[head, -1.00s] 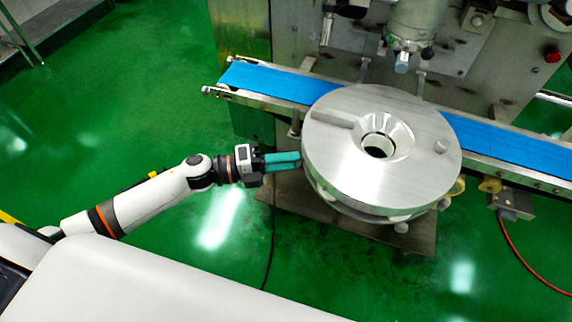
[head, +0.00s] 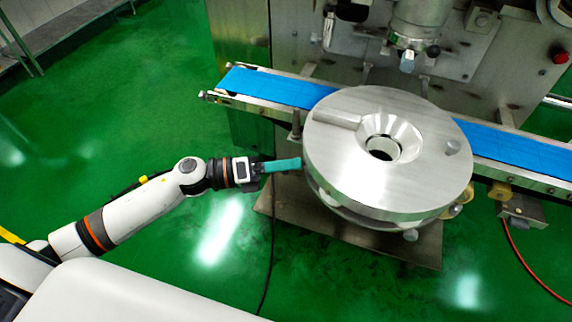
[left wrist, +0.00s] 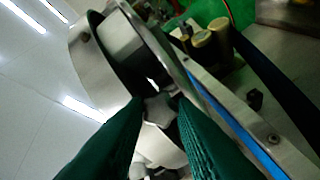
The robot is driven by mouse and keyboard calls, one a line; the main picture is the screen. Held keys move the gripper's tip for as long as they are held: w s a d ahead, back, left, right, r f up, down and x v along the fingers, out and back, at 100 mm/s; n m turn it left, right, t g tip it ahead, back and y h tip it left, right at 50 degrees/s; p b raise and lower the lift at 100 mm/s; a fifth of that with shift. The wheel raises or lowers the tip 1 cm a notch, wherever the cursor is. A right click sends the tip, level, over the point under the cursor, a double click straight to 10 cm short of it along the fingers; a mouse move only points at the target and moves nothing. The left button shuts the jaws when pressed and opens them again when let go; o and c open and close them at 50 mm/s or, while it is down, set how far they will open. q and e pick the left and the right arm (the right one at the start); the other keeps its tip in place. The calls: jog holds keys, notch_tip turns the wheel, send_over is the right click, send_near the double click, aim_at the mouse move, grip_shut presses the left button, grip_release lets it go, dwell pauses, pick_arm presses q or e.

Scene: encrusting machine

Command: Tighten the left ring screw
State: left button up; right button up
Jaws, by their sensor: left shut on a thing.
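The large round metal ring unit (head: 345,170) stands in front of the blue conveyor in the head view. My left gripper (head: 297,164) reaches its left side from the left, with green fingers pointing at the rim. In the left wrist view the left gripper (left wrist: 158,104) has its green fingertips closed on the left ring screw (left wrist: 160,112), a small pale metal knob beside the ring's edge (left wrist: 100,72). The screw is hidden behind the fingers in the head view. The right gripper is not in view.
A blue conveyor belt (head: 515,150) runs behind the ring unit. A metal nozzle (head: 408,55) hangs above and behind it. A second knob (head: 411,236) sits at the unit's lower front. The green floor (head: 130,110) left of my arm is clear.

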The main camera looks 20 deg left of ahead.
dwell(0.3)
pick_arm(q)
jog(key=o, duration=1)
jog(key=b+v, duration=0.2)
jog(key=v, duration=1)
jog(key=shift+f, duration=0.1)
